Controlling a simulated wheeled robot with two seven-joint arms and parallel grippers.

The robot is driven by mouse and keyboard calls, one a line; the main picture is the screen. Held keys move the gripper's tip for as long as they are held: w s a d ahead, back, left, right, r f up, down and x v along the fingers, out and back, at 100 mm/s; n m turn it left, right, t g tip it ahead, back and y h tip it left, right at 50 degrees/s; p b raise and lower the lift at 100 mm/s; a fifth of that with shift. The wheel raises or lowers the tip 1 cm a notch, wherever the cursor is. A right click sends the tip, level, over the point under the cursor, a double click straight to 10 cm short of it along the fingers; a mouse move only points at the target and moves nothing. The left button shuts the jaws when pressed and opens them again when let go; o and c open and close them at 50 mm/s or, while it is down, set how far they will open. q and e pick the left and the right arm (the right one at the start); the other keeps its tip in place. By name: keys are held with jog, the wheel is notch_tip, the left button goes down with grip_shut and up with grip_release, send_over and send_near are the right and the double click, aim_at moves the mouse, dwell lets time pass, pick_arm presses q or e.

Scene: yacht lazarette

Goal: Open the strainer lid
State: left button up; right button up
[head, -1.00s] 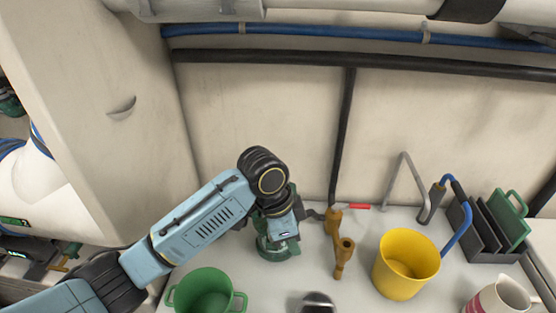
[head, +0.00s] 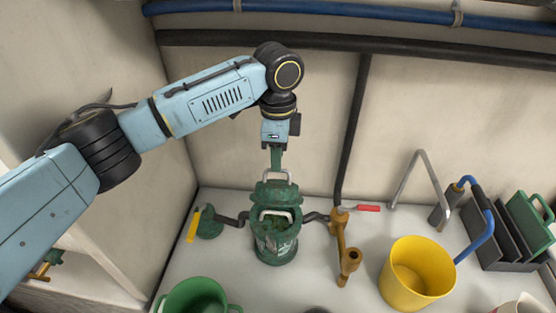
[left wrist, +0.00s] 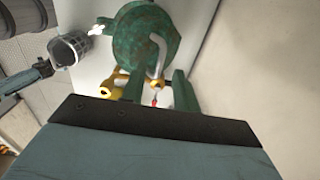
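The green strainer (head: 275,247) stands upright on the white counter, with pipes on both sides. Its round green lid (head: 273,194) is raised and tilted back above the body. A pale bail handle (head: 283,213) shows at the open mouth, with green matter inside. My left gripper (head: 277,158) is above and behind the lid, at the lid's pale handle (head: 279,173). In the left wrist view, its two fingers (left wrist: 157,90) stand apart with the lid handle (left wrist: 156,55) between them, and the lid (left wrist: 142,38) is beyond. My right gripper is not visible.
A yellow bucket (head: 415,273) and a green pot (head: 195,299) stand nearer. The wall is close behind.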

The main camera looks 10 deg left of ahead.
aim_at(278, 183)
pick_arm(q)
jog(key=shift+f, duration=1.15)
grip_shut()
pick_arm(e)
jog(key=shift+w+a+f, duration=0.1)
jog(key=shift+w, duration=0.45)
